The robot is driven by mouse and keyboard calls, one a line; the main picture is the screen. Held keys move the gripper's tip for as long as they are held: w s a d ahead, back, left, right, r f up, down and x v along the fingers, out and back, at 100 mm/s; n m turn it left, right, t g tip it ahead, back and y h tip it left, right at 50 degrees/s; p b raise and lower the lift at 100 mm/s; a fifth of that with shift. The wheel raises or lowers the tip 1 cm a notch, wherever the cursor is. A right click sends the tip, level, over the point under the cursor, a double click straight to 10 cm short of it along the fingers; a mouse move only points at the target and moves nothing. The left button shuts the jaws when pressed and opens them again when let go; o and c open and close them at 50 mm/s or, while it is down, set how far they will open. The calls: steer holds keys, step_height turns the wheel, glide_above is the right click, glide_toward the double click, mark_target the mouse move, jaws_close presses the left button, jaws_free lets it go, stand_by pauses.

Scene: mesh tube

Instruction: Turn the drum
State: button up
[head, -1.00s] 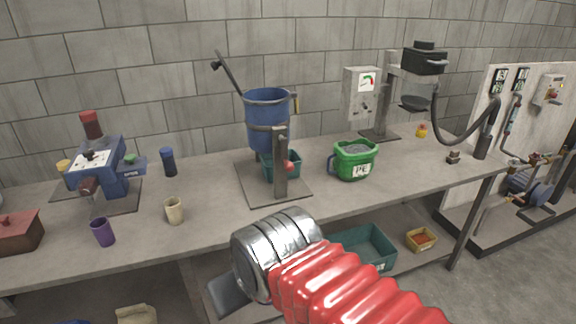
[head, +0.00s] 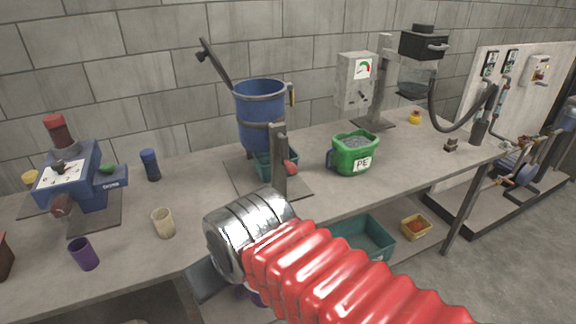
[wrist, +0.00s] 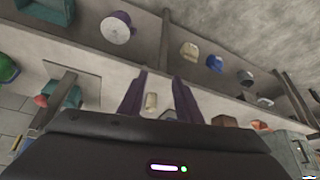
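A blue drum-like vessel (head: 262,112) with a dark rim stands on the bench behind a grey post (head: 279,160). A long dark lever (head: 217,62) slants up to the left from it, and a red knob (head: 291,167) sits low by the post. A teal tray is partly visible below the vessel. In the wrist view, my gripper (wrist: 160,95) has its two dark purple fingers apart with nothing held between them. In the head view my silver and red arm link hides most of the gripper, in front of the bench.
A green PE tub (head: 352,155) stands right of the post. A blue machine (head: 78,180), a dark blue cylinder (head: 150,165), a cream cup (head: 163,223) and a purple cup (head: 84,254) are at left. A teal bin (head: 362,240) is on the lower shelf.

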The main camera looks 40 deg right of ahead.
steer(key=shift+o, duration=0.6)
steer(key=shift+o, duration=0.8)
steer(key=shift+w+d, duration=0.1)
steer(key=shift+w, duration=0.05)
steer(key=w+d+h, duration=0.1)
steer(key=w+d, duration=0.1)
steer(key=d, duration=0.1)
steer(key=w+d+m+t, duration=0.1)
steer(key=w+d, duration=0.2)
steer(key=w+d+t+h, duration=0.1)
steer(key=w+d, duration=0.2)
steer(key=shift+w+d+f+m+h, duration=0.15)
steer(key=shift+d+f+m+h, duration=0.15)
steer(key=shift+f+m, duration=0.1)
steer(key=m+t+h, duration=0.1)
steer(key=m+t, duration=0.1)
steer(key=t, duration=0.8)
glide_toward(294, 171)
steer(key=s, duration=0.2)
steer(key=shift+w+a, duration=0.25)
steer(key=shift+w, duration=0.15)
steer(key=x, duration=1.3)
steer(key=shift+w+d, duration=0.15)
steer(key=shift+w, duration=0.15)
